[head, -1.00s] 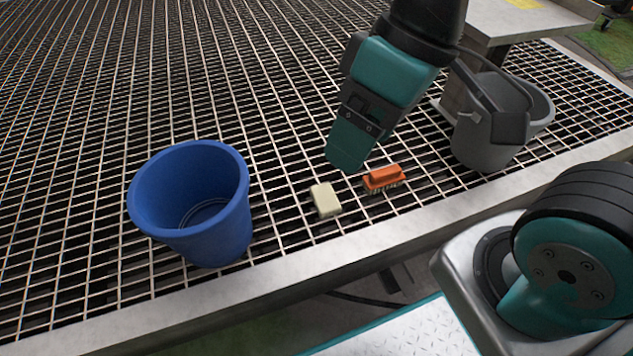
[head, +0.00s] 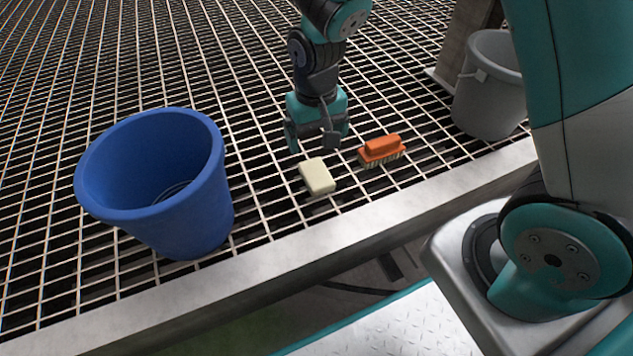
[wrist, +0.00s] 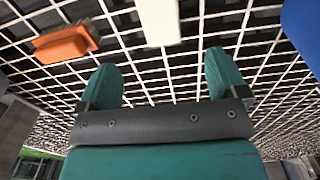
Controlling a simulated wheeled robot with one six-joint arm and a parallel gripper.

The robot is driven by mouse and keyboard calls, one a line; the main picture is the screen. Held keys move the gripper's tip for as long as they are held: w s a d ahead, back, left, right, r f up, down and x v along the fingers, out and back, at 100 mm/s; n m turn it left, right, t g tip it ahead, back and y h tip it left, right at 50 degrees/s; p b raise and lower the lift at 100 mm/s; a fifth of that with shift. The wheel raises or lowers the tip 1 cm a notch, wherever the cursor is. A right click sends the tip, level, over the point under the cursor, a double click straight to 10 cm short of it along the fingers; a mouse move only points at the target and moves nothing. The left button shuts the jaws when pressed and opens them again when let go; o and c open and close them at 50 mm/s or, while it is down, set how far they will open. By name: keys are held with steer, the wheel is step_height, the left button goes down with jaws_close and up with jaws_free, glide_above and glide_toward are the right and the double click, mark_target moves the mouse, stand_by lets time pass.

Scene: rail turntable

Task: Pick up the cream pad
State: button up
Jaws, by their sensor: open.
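The cream pad (head: 317,177) lies flat on the metal grating in the head view, between the blue bucket and the orange brush. It also shows at the top edge of the wrist view (wrist: 159,20), partly cut off. My gripper (head: 313,148) is just behind and above the pad in the head view, pointing down, with its fingers apart and nothing between them. In the wrist view its two teal fingers (wrist: 160,80) are spread, and the pad lies beyond their tips, clear of them.
An orange brush (head: 381,150) lies just right of the pad; it also shows in the wrist view (wrist: 64,45). A blue bucket (head: 190,215) stands at left and a grey bucket (head: 487,100) at right. The metal border (head: 300,258) runs along the front of the grating.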

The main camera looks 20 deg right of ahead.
steer(key=b, duration=0.3)
glide_above(317, 173)
step_height(317, 173, down, 6)
steer(key=shift+f, duration=0.2)
step_height(317, 173, down, 5)
steer(key=b, duration=0.3)
steer(key=shift+f+b, duration=0.15)
steer(key=shift+b, duration=0.25)
steer(key=c, duration=1)
steer(key=shift+r, duration=0.25)
step_height(317, 173, up, 20)
steer(key=p, duration=1)
steer(key=shift+f, duration=0.1)
